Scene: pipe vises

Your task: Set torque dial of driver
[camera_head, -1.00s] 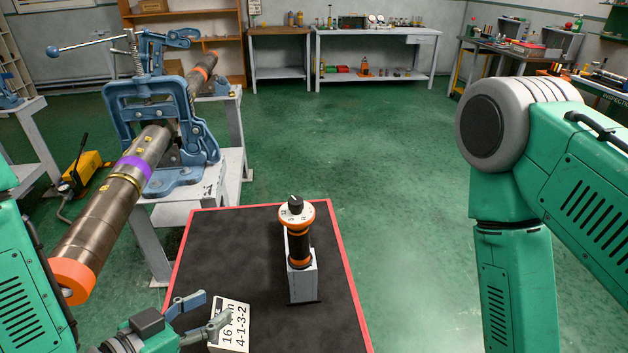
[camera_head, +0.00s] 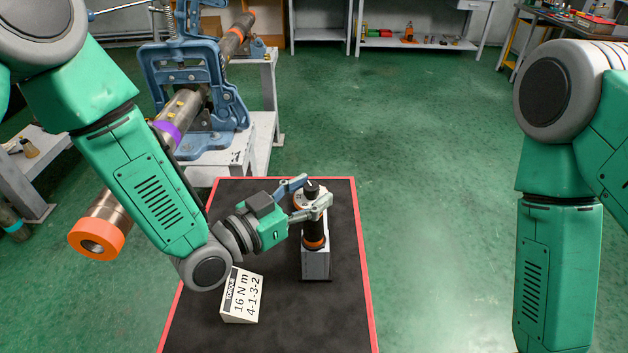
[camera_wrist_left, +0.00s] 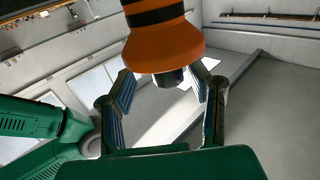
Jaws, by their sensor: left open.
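The driver (camera_head: 314,228) stands upright in a grey holder (camera_head: 316,262) on the black table mat. It has a black and orange body, a pale dial ring (camera_head: 303,201) and a black knob (camera_head: 311,188) on top. My left gripper (camera_head: 308,193) is open, with its fingers on either side of the driver's top. In the left wrist view the orange end of the driver (camera_wrist_left: 163,45) and its dark knob (camera_wrist_left: 169,78) show between the open fingers (camera_wrist_left: 165,98). I cannot tell whether the fingers touch it. My right gripper is out of view.
A white torque card (camera_head: 242,296) reading "16 N m 4-1-3-2" stands left of the driver. A blue pipe vise (camera_head: 187,70) holds a pipe (camera_head: 112,214) with an orange end, behind my left arm. The mat's front right is clear.

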